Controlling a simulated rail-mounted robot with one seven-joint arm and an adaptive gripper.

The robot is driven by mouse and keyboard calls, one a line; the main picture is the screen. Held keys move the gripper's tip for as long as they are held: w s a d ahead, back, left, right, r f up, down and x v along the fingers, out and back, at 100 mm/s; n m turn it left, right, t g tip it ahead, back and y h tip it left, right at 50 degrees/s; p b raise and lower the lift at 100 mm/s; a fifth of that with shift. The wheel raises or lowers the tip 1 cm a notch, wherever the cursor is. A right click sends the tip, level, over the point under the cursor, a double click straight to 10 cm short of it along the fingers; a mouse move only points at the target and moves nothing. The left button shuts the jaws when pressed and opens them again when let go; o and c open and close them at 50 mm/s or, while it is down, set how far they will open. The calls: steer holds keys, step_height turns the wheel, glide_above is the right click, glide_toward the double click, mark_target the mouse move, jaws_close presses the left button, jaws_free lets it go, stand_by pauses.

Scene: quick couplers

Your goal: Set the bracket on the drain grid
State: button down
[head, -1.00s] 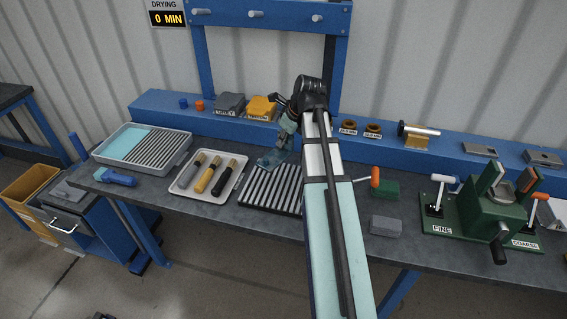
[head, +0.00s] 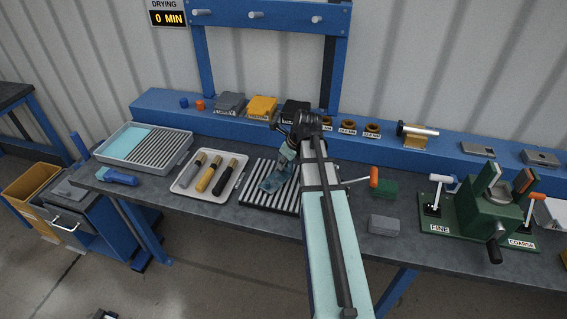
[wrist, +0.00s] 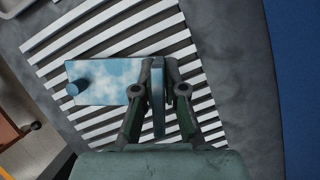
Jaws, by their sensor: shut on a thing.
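The bracket shows in the wrist view as a shiny blue-white plate (wrist: 105,84) with a short round peg and an upright part between the fingers. My gripper (wrist: 163,82) is shut on that upright part. In the head view my gripper (head: 288,158) holds the bracket (head: 271,184) over the drain grid. The drain grid (head: 254,198) is a dark panel with pale slats on the bench; its slats (wrist: 100,32) run beneath the plate in the wrist view. I cannot tell whether the bracket touches the slats. My arm hides the grid's right side in the head view.
A tray with black, yellow and grey handled tools (head: 208,178) stands just left of the grid. A white basin with a ribbed part (head: 143,146) lies farther left. A grey block (head: 384,225), a green block (head: 384,189) and a green vise (head: 492,218) stand to the right.

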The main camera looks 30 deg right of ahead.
steer(key=shift+f, duration=0.2)
steer(key=c, duration=1.2)
jaws_free()
steer(key=shift+c, duration=0.2)
steer(key=b+v, duration=0.2)
steer(key=v, duration=1)
steer(key=shift+r, duration=0.1)
